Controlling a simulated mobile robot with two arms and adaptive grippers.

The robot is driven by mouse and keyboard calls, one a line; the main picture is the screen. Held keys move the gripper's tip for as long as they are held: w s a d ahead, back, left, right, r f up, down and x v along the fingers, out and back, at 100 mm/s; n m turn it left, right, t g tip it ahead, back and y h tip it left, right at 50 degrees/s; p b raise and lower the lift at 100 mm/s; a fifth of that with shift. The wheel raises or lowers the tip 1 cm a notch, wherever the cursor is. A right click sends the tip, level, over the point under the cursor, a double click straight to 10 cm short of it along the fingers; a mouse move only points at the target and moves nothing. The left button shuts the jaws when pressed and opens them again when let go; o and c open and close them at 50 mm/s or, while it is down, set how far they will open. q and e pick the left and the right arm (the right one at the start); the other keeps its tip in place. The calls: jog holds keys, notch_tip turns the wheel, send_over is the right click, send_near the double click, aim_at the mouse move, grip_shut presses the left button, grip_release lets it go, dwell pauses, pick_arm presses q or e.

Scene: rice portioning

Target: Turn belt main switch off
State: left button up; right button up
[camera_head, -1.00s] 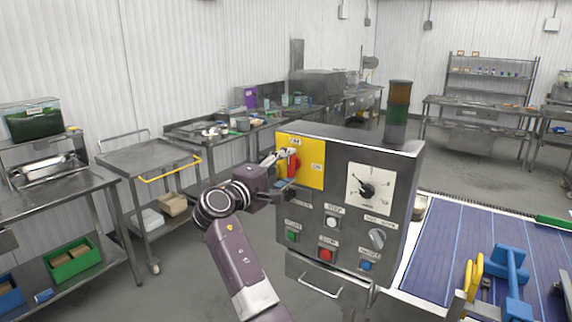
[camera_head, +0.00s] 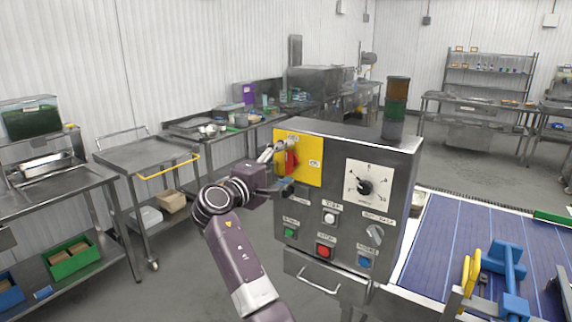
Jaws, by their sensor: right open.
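The grey control box (camera_head: 330,205) stands in the middle, with a yellow switch plate (camera_head: 309,172) at its upper left. A red rotary switch handle (camera_head: 291,161) sits on the plate and looks roughly upright. One label is above it and another to its right; both are too small to read surely. My right gripper (camera_head: 277,168) is open just left of the handle. One finger is near the handle's upper part, the other lower by the plate's edge. I cannot tell whether a finger touches the handle. My left gripper is out of view.
The box also carries a black dial (camera_head: 364,187), a grey selector knob (camera_head: 375,235) and several push buttons. A signal tower (camera_head: 397,100) stands on top. The blue conveyor belt (camera_head: 450,235) lies right; a steel cart (camera_head: 150,158) stands left.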

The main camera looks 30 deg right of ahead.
jog(key=v, duration=1.2)
jog(key=shift+d, duration=0.1)
